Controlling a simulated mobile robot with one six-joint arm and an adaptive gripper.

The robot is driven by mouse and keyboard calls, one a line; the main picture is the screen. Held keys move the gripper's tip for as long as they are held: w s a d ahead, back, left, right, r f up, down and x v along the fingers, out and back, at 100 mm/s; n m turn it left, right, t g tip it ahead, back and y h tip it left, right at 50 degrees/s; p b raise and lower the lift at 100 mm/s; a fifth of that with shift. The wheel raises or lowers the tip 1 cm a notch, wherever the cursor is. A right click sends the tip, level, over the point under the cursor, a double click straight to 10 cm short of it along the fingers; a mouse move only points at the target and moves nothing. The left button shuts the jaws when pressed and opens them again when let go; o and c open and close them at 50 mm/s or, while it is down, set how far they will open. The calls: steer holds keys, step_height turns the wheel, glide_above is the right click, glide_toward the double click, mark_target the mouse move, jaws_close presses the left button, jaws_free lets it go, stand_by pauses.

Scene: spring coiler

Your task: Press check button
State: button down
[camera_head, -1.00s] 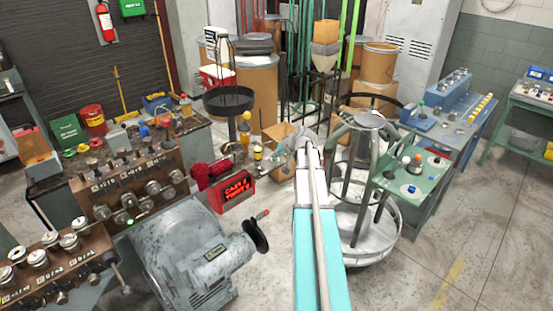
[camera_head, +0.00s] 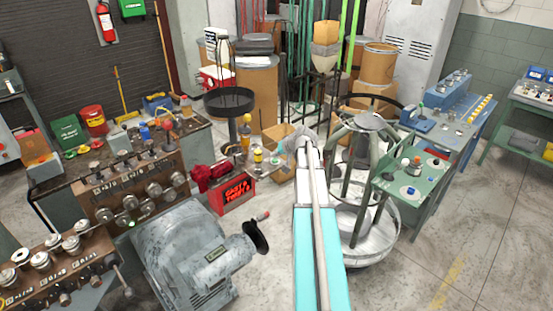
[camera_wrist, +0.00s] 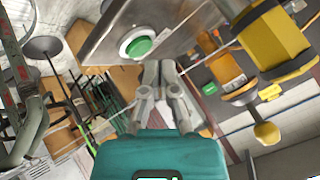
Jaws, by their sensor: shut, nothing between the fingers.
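A round green button (camera_wrist: 138,46) in a pale ring sits on a grey metal panel (camera_wrist: 112,28) in the upper middle of the wrist view. I see no label on it, so I cannot tell whether it is the check button. My gripper (camera_wrist: 161,68) is shut and empty. Its fingertips appear just below and right of the button, and I cannot tell the remaining gap.
A yellow lever fixture (camera_wrist: 267,45) stands close on the right in the wrist view. In the head view, a round wire stand (camera_head: 362,215) is right of my arm.

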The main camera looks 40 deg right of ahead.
mark_target(276, 161)
steer(key=shift+r, duration=0.15)
steer(key=shift+r+p, duration=2.4)
steer(key=shift+p, duration=0.1)
steer(key=shift+f, duration=0.1)
